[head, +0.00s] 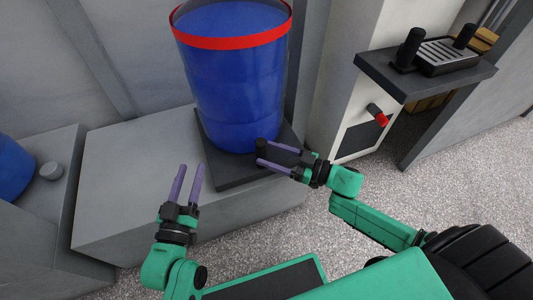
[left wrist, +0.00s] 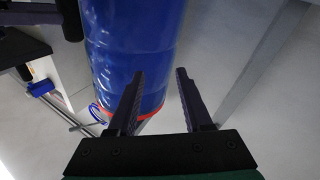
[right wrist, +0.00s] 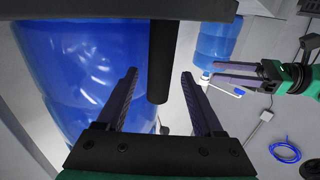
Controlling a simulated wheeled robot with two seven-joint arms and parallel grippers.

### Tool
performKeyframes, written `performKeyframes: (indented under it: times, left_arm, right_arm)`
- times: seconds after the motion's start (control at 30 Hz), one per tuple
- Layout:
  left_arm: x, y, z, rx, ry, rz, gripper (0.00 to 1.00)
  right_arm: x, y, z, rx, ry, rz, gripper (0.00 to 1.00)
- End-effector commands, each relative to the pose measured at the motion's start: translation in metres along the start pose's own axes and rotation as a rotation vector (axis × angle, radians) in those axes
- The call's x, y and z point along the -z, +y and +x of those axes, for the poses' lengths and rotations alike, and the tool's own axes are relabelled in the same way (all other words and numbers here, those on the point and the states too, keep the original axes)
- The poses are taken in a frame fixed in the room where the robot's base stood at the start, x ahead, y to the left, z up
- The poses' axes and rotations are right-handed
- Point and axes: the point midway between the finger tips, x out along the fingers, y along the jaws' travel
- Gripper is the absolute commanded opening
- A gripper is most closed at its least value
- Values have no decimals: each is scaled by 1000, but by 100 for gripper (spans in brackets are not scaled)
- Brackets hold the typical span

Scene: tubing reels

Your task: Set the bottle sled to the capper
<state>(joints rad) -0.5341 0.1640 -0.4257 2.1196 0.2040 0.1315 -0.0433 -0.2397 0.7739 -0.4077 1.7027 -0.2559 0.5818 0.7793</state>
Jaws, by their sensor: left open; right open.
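A large blue bottle (head: 235,85) with a red band stands on the bottle sled, a dark flat plate (head: 222,172) on a grey block. A black upright post (right wrist: 162,60) stands at the sled's edge. My right gripper (head: 262,152) is open beside the bottle; in the right wrist view the post appears between its fingers, contact unclear. My left gripper (head: 189,170) is open and empty, left of the sled's front, apart from it. The left wrist view shows the bottle (left wrist: 135,45) beyond its fingers. I cannot tell which machine is the capper.
A white-fronted cabinet (head: 358,138) with a red-tipped knob (head: 377,115) stands right of the sled. A dark shelf (head: 425,75) with black uprights juts out there. Speckled floor (head: 455,210) is open at right.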

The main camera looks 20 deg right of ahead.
Motion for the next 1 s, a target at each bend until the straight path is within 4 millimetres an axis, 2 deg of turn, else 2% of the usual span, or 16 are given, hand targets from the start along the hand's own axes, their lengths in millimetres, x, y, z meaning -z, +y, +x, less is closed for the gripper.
performKeyframes:
  times: [0.1, 0.23, 0.37, 0.57, 0.67, 0.73, 0.77, 1.0]
  left_arm:
    - [27, 0, 12, -11, 84, 24, 50]
    - [49, 2, 18, -19, 146, 39, 50]
    - [58, 2, 21, -23, 170, 46, 50]
    - [58, 2, 21, -23, 171, 46, 50]
    - [58, 3, 21, -23, 171, 46, 50]
    - [58, 3, 21, -23, 171, 46, 50]
    - [58, 3, 21, -23, 171, 46, 50]
    - [58, 3, 21, -23, 171, 45, 50]
  right_arm:
    - [-1, 0, 8, 0, 2, 1, 69]
    - [0, 0, 13, 0, 1, 0, 69]
    - [0, 0, 15, 0, 0, 0, 69]
    - [0, 0, 16, 0, 0, 0, 69]
    - [0, 0, 15, 0, 0, 0, 34]
    - [0, 0, 15, 0, 0, 0, 7]
    - [0, 0, 15, 0, 0, 0, 0]
    - [0, 0, 15, 1, 0, 1, 0]
